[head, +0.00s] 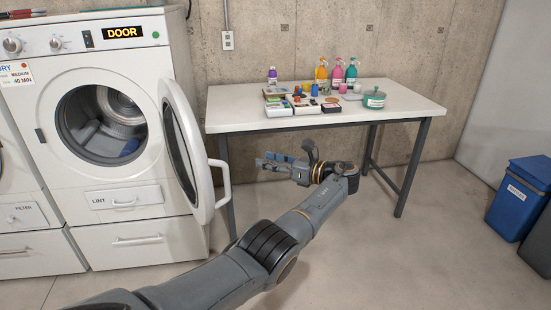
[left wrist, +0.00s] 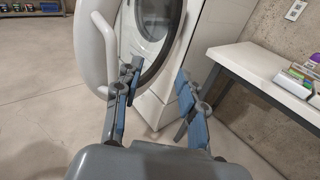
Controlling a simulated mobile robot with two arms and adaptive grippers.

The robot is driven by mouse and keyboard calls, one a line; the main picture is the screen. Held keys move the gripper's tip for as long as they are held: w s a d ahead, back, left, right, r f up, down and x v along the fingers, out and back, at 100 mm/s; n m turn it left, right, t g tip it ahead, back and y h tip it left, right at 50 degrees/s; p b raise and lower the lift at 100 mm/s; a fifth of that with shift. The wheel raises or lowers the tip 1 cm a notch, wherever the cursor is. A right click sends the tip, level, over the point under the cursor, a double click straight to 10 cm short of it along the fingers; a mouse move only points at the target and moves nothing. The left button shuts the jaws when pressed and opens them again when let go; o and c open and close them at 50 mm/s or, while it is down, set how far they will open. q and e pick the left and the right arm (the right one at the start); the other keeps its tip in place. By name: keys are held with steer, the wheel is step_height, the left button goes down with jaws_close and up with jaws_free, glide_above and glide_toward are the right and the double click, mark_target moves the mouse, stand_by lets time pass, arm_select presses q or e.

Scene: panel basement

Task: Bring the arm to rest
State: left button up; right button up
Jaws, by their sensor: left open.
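My left arm comes in from the lower left in the head view and reaches toward the space in front of the table. My left gripper (head: 284,166) is open and empty, pointing left toward the dryer's open door. In the left wrist view the two fingers (left wrist: 160,100) are spread apart, with floor and the dryer front behind them. The dryer door (head: 185,143) stands swung open to the right, and its edge and handle also show in the left wrist view (left wrist: 103,60). My right gripper is not in view.
The white dryer (head: 115,180) has a DOOR display lit. The floor (head: 420,255) between is clear.

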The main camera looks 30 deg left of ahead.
arm_select(q)
steer(key=s+d+f+t+h+p, duration=0.1)
steer(key=s+f+t+h+p, duration=0.1)
steer(key=f, duration=1)
steer(key=s+f+t+h+p, duration=0.1)
steer(key=s+f+h, duration=0.15)
steer(key=f, duration=0.95)
steer(key=s+d+f+n+h, duration=0.1)
steer(key=s+d+f+h, duration=0.15)
steer(key=s+f, duration=0.65)
steer(key=s+d+f+n+h, duration=0.1)
steer(key=s+d+f+h, duration=0.3)
steer(key=f, duration=0.8)
steer(key=s+d+f+n+g+h+p, duration=0.1)
steer(key=s+d+f+n+h, duration=0.15)
steer(key=s+f, duration=0.65)
steer(key=s+d+f+n+h+p, duration=0.15)
steer(key=s+f+n, duration=0.25)
steer(key=s, duration=0.8)
steer(key=s+d+f+n+h, duration=0.1)
steer(key=s+n, duration=0.3)
steer(key=s, duration=0.6)
steer(key=s+d+f+n+h, duration=0.1)
steer(key=s+d+f+n, duration=0.1)
steer(key=s, duration=0.8)
steer(key=shift+d+n, duration=0.85)
steer(key=shift+d, duration=0.05)
